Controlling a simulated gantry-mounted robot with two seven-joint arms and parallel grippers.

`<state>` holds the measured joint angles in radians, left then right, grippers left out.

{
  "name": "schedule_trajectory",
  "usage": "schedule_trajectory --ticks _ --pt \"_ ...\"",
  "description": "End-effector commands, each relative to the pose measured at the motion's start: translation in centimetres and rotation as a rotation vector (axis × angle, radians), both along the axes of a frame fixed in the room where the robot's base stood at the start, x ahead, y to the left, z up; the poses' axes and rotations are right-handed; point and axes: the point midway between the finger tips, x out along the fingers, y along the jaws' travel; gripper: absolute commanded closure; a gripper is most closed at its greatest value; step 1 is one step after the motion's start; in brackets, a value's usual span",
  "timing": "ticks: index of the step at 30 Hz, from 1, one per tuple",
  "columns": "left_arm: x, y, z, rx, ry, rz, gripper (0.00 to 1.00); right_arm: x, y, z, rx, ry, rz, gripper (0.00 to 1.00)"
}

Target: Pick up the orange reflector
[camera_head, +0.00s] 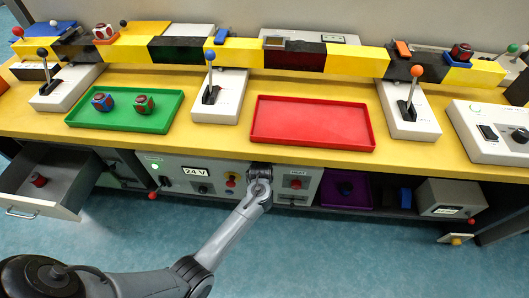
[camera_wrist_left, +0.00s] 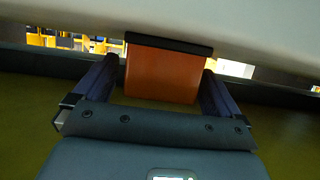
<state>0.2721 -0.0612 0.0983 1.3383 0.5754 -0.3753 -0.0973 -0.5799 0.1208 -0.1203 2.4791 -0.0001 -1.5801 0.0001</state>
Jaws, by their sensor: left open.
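An orange reflector (camera_wrist_left: 162,75) with a dark strip along its top shows in the left wrist view. It stands between the two spread fingers of my left gripper (camera_wrist_left: 158,82), with a gap visible on each side. The left gripper is open and holds nothing. In the head view my left arm reaches to the front edge of the yellow table; its fingers and the reflector between them are hidden there. A small orange block (camera_head: 402,48) sits on the striped beam in the head view. My right gripper is not in view.
Cabinets fill the space below, with an open drawer (camera_head: 42,190) at the left. A pale surface (camera_wrist_left: 265,30) overhangs the left wrist view.

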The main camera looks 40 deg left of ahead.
Motion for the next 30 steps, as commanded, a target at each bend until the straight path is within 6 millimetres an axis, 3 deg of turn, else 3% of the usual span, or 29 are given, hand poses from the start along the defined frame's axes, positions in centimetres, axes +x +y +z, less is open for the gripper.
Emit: schedule_trajectory --ticks 11,22,30 --pt "0.67 0.44 -0.27 -0.002 0.0 -0.001 0.02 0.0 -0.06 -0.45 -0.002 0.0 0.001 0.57" --pt "0.64 0.42 -0.29 -0.002 0.0 -0.001 0.58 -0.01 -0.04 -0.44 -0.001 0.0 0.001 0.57" --pt "0.65 0.41 -0.23 -0.001 -0.001 -0.001 0.59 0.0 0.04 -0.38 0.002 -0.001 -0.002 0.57"
